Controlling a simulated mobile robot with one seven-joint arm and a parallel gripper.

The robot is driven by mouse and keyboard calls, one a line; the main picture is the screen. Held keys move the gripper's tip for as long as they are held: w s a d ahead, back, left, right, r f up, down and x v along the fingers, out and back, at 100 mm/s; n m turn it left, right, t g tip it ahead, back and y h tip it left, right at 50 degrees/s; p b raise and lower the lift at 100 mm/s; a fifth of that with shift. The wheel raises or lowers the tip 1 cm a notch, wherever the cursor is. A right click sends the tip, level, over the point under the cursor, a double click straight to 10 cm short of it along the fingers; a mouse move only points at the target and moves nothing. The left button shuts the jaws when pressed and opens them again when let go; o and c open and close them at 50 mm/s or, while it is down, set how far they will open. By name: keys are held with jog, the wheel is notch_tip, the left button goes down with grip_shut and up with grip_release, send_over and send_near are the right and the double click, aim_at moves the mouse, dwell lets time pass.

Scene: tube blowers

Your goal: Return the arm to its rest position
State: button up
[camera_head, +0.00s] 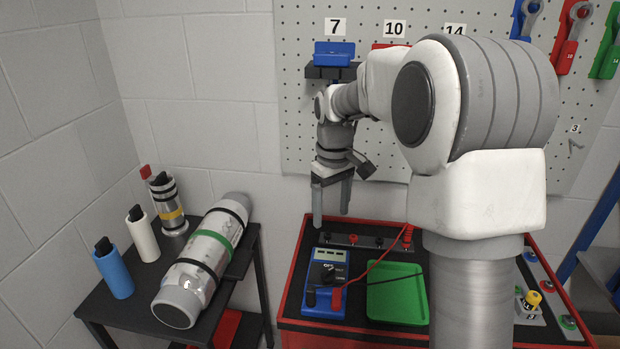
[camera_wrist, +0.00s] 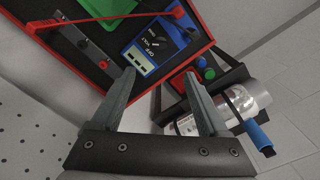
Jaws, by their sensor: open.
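My gripper (camera_head: 331,203) hangs from the wrist with its fingers pointing down, in front of the pegboard and above the back left of the red workbench. Its two fingers are apart with nothing between them. In the wrist view the gripper (camera_wrist: 162,92) also shows open and empty, with the bench below it. My arm reaches out from the right in the head view and hides part of the pegboard and of the bench.
A blue multimeter (camera_head: 329,275) and a green tray (camera_head: 396,293) lie on the red workbench (camera_head: 290,290). A large metal tube (camera_head: 205,258) lies on the black side table (camera_head: 120,318) beside several bottles. The pegboard (camera_head: 300,130) stands behind, with a blue holder (camera_head: 334,53).

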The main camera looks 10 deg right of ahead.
jog(key=s+r+m+t, duration=0.3)
jog(key=s+r, duration=0.6)
jog(key=s, duration=0.5)
jog(key=s+f+m+t, duration=0.1)
jog(key=s+m+t, duration=0.1)
jog(key=s, duration=1)
jog(key=shift+s+f+m, duration=0.25)
jog(key=shift+s+m, duration=0.05)
jog(key=shift+s, duration=0.05)
